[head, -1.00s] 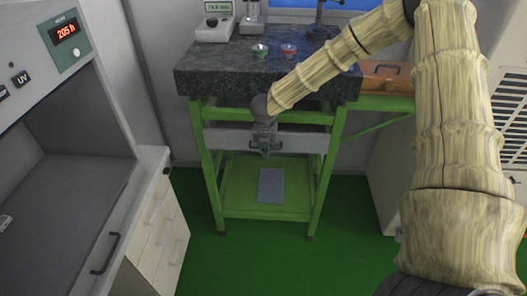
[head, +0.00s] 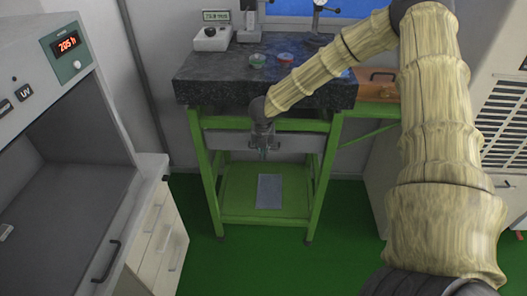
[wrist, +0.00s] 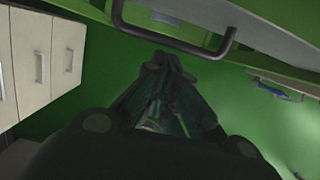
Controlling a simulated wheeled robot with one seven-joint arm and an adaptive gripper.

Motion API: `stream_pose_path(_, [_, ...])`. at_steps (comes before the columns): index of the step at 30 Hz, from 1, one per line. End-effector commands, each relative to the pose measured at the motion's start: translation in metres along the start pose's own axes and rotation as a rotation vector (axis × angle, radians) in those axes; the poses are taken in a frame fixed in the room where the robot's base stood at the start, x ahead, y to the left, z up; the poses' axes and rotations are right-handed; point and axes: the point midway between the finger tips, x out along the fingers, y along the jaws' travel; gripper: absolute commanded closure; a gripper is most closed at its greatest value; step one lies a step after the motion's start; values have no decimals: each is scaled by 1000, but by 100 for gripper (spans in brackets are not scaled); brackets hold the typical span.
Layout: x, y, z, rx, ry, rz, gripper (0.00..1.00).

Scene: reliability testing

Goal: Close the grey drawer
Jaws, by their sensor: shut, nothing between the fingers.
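The grey drawer (head: 292,144) is under the dark stone top of the green-framed table. How far it stands out is hard to tell in the head view. Its dark bar handle (wrist: 180,42) shows in the wrist view, below the pale drawer front (wrist: 272,32). My gripper (head: 264,154) is in front of the drawer, left of its middle, pointing down. In the wrist view my gripper (wrist: 168,62) has its fingers together and empty, close to the handle; whether they touch it is unclear. My wrist hides part of the drawer front.
The stone top (head: 225,78) carries small dishes and instruments. A lower green shelf (head: 235,190) holds a grey plate (head: 269,191). A white drawer cabinet (head: 160,230) and a hood (head: 70,190) stand left. An orange box (head: 375,90) is right. The green floor (head: 215,265) in front is clear.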

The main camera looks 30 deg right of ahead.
Motion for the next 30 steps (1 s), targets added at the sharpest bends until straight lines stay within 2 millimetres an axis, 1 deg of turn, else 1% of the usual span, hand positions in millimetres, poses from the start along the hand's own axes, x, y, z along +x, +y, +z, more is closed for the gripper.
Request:
stream_pose_path(5, [-12, 9, -25, -10, 4, 2, 100])
stream_pose_path(7, [-21, 8, -22, -7, 2, 3, 100])
stream_pose_path(14, [-51, 16, -24, -16, 4, 5, 100])
stream_pose_path(21, [-82, 14, -24, -14, 5, 5, 100])
stream_pose_path(27, [-101, 14, -23, -14, 5, 4, 100])
stream_pose_path(30, [-106, 13, -24, -14, 6, 2, 100])
